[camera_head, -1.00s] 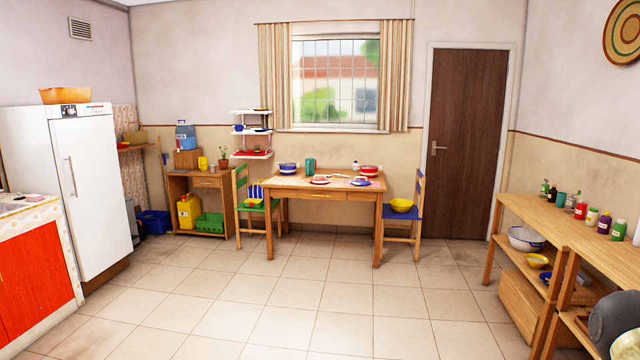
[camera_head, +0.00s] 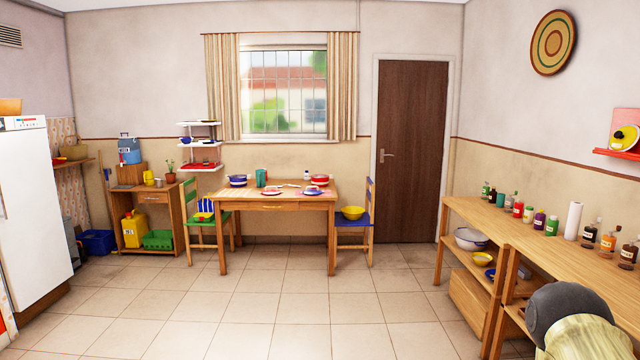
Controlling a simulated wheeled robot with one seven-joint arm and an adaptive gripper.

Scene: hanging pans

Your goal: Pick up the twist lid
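I cannot pick out a twist lid for certain in the head view. Several bottles and jars, among them a green jar (camera_head: 551,226), stand on the long wooden shelf unit along the right wall, but their tops are too small to tell apart. The wooden table (camera_head: 240,195) under the window bears a red bowl (camera_head: 320,181), a blue-and-white bowl (camera_head: 237,181), a teal cup (camera_head: 262,178) and small dishes. A grey and pale part of my arm shows at the bottom right. My gripper is out of view.
The tiled floor (camera_head: 290,308) is open in the middle. A chair (camera_head: 355,228) with a yellow bowl (camera_head: 352,212) stands right of the table, another chair (camera_head: 197,228) left. The fridge (camera_head: 28,215) is at far left; the wooden shelf unit (camera_head: 490,218) lines the right.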

